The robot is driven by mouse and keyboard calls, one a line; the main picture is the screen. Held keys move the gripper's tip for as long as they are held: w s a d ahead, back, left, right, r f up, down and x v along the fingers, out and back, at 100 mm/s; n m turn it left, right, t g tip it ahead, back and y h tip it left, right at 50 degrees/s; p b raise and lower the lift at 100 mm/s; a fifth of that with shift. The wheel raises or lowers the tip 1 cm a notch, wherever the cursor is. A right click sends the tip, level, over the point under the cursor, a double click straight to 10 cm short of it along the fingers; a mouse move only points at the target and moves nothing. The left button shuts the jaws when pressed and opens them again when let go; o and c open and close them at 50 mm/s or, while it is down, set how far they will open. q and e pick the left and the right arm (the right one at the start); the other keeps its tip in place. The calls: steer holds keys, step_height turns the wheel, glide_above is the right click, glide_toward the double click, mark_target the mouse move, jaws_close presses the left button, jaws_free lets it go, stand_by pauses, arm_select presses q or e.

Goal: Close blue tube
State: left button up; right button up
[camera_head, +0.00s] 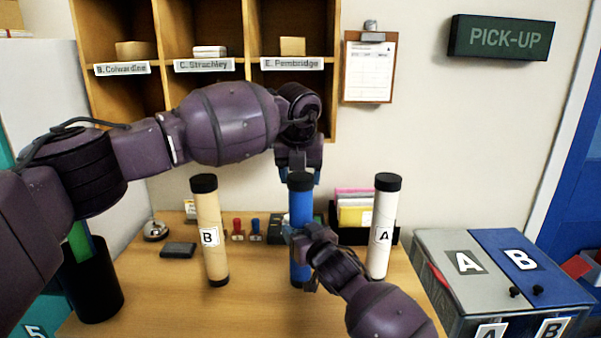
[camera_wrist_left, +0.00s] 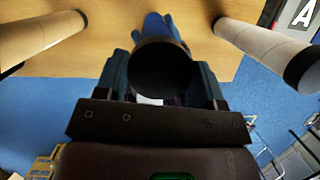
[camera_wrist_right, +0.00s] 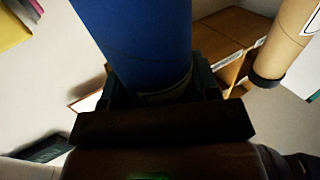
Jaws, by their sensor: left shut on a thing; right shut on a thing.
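The blue tube (camera_head: 301,208) stands upright on the wooden table, with a black cap (camera_head: 300,182) at its top end. My left gripper (camera_head: 299,174) comes down from above and is shut on the black cap; the cap fills the space between its fingers in the left wrist view (camera_wrist_left: 162,68). The cap lines up with the tube, but I cannot tell whether it is fully seated. My right gripper (camera_head: 301,240) is shut around the middle of the blue tube, which also shows between its fingers in the right wrist view (camera_wrist_right: 145,40).
A tan tube B (camera_head: 208,215) stands to the left and a white tube A (camera_head: 386,215) to the right, both black-capped. Bins A and B (camera_head: 500,262) stand at the right. Pigeonholes (camera_head: 246,60) are behind. A dark cylinder (camera_head: 92,290) is at the left.

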arm_select(q)
steer(key=shift+f, duration=0.3)
steer(key=o, duration=1)
steer(key=shift+r, duration=0.1)
steer(key=v, duration=1.2)
arm_select(e)
steer(key=o, duration=1.4)
steer(key=shift+c, duration=0.2)
